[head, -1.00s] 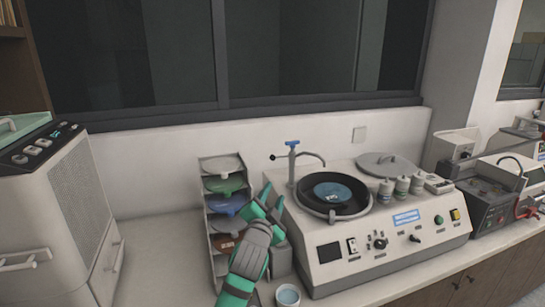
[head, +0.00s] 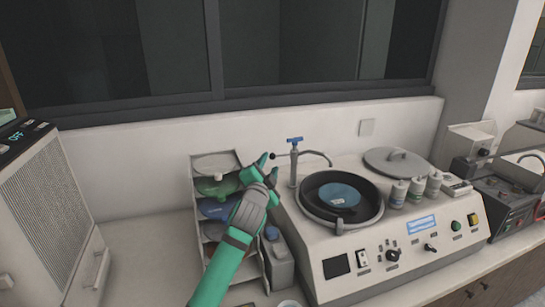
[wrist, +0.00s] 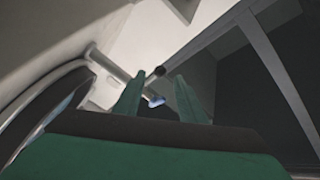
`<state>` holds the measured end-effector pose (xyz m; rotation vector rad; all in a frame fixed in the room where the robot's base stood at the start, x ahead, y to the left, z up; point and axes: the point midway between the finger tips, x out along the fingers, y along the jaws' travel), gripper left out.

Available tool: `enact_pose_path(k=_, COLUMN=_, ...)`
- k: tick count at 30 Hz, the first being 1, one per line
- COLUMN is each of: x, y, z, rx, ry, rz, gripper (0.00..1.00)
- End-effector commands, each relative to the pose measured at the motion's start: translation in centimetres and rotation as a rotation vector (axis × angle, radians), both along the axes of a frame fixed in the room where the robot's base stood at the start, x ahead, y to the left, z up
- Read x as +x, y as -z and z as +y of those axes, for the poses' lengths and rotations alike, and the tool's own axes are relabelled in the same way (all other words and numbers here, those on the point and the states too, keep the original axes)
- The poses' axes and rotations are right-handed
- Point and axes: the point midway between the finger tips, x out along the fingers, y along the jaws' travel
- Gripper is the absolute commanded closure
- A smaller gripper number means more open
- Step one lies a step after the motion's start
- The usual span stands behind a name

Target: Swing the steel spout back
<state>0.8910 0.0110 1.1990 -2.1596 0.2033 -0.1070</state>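The steel spout (head: 317,153) curves right from the top of an upright steel post (head: 293,172) and ends above the round black bowl (head: 316,196). The post has a blue handle (head: 294,140) on top and a short lever with a black knob (head: 272,155) on its left. My gripper (head: 268,166) is open, just left of the post with its fingertips near the knob.
The bowl with a blue disc (head: 340,195) is set in the machine's top. A rack of coloured dishes (head: 218,160) stands close behind my arm. Small bottles (head: 415,190) and a round lid (head: 399,160) sit at right. A window ledge (head: 240,115) runs behind.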

Motion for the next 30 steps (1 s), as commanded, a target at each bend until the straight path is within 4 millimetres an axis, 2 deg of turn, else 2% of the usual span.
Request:
enact_pose_path(k=1, x=1.0, y=-0.1, z=-0.3, rx=0.003, ry=0.0, rz=0.001, gripper=0.63)
enact_pose_path(k=6, x=3.8, y=0.0, z=-0.8, rx=0.002, ry=-0.001, rz=0.0, gripper=0.63)
enact_pose_path(k=12, x=5.9, y=0.0, z=-1.1, rx=0.002, ry=-0.001, rz=0.0, gripper=0.63)
enact_pose_path(k=25, x=6.6, y=0.0, z=-1.3, rx=0.0, ry=0.0, rz=0.0, gripper=0.63)
enact_pose_path(k=26, x=6.6, y=0.0, z=-1.3, rx=0.0, ry=0.0, rz=0.0, gripper=0.68)
enact_pose_path(k=30, x=6.6, y=0.0, z=-1.2, rx=0.0, ry=-0.001, rz=-0.001, gripper=1.0)
